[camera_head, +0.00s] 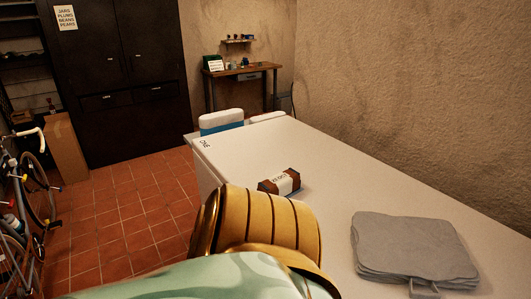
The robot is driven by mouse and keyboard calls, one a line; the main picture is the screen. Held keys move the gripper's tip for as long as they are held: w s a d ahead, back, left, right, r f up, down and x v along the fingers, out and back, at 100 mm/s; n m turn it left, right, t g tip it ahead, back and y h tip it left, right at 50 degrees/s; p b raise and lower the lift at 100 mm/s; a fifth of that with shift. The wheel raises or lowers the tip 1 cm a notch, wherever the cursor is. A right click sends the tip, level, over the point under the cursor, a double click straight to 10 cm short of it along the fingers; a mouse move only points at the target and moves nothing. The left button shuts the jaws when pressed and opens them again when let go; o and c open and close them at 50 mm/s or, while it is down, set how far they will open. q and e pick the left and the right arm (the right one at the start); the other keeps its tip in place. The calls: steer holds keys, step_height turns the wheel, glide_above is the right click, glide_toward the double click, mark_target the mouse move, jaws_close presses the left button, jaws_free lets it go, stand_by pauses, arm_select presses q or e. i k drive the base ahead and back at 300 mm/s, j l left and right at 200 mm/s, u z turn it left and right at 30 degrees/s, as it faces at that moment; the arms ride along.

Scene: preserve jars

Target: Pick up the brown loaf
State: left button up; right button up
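The brown loaf (267,187), a small dark brown block with a white paper band around its middle, lies on the white top (331,161) of a chest-like unit, near its left edge. One of my arms, with a ribbed gold part and a pale green part, fills the lower middle of the view, just in front of the loaf. The loaf stands clear of other objects. Neither of my grippers shows in this view.
The wall (420,90) borders the right side. Tiled floor (126,217) is open at left, beside a bicycle (38,190).

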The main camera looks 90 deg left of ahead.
mark_target(287, 184)
steer(key=u, duration=2.7)
